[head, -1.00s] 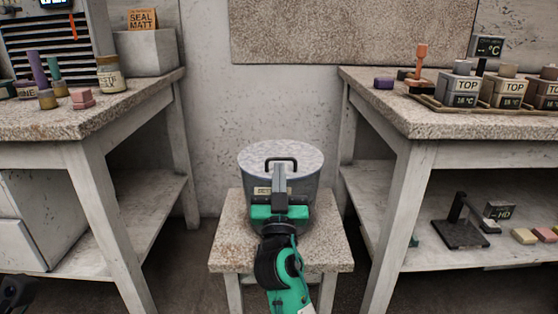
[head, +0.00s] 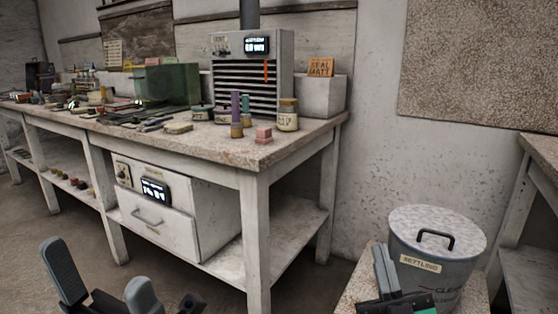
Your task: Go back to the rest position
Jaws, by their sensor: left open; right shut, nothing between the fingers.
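My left gripper (head: 97,265) shows at the bottom left, its two dark grey fingers wide apart and empty over the floor. My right gripper (head: 382,258) is at the bottom right, its grey fingers shut together with nothing seen between them, pointing up in front of the settling bucket. The grey metal bucket (head: 455,272) has its speckled lid (head: 470,222) on, with a black handle on top. I cannot tell whether the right fingers touch the bucket.
The bucket stands on a low stool (head: 358,290). A long stone-topped bench (head: 215,155) with drawers runs along the left, holding jars, a green box and a vented cabinet (head: 285,60). Another bench (head: 542,150) edges in at right. Floor between is open.

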